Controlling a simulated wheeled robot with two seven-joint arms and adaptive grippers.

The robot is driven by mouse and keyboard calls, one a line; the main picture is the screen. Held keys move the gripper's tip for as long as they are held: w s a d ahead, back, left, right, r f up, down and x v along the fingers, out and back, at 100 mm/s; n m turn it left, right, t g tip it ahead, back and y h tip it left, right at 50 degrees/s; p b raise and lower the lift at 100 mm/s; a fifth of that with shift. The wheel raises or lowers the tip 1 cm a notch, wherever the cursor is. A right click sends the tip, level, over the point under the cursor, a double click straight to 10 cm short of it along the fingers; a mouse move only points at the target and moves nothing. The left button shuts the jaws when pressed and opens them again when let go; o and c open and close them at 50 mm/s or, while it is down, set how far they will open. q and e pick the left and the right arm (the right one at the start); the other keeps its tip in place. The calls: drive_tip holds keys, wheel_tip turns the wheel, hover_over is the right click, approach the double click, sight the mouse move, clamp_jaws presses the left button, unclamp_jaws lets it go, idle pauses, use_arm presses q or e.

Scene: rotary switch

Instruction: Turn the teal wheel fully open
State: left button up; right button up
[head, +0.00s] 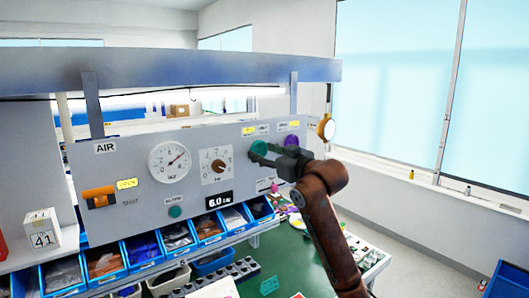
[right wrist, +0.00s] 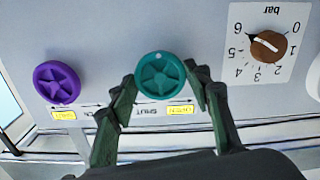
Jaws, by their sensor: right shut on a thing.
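The teal wheel (head: 257,149) is on the grey panel, right of the brown knob. In the right wrist view the teal wheel (right wrist: 160,76) faces me, with spokes and a small pale mark near its upper rim. My right gripper (head: 264,152) reaches it from the right in the head view. In the wrist view the fingers of my right gripper (right wrist: 160,84) stand on both sides of the wheel's rim, shut on it. Printed words and a yellow label (right wrist: 181,110) show upside down beside the wheel. My left gripper is not in view.
A purple wheel (head: 292,141) is close by on the panel, partly near my gripper. The brown knob (head: 217,167), a round gauge (head: 170,162) and an orange handle (head: 98,197) are further left. Blue bins (head: 144,248) stand below, over a green bench.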

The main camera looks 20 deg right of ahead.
drive_tip(key=shift+f, duration=0.2)
idle(0.3)
drive_tip(key=o, duration=1.1)
drive_tip(key=shift+r, duration=0.1)
drive_tip(key=shift+o, duration=0.3)
drive_tip(key=shift+s, duration=0.1)
drive_tip(key=v, duration=1.1)
drive_tip(key=shift+s+d, duration=0.15)
drive_tip(key=shift+s, duration=0.25)
drive_tip(key=shift+r, duration=0.1)
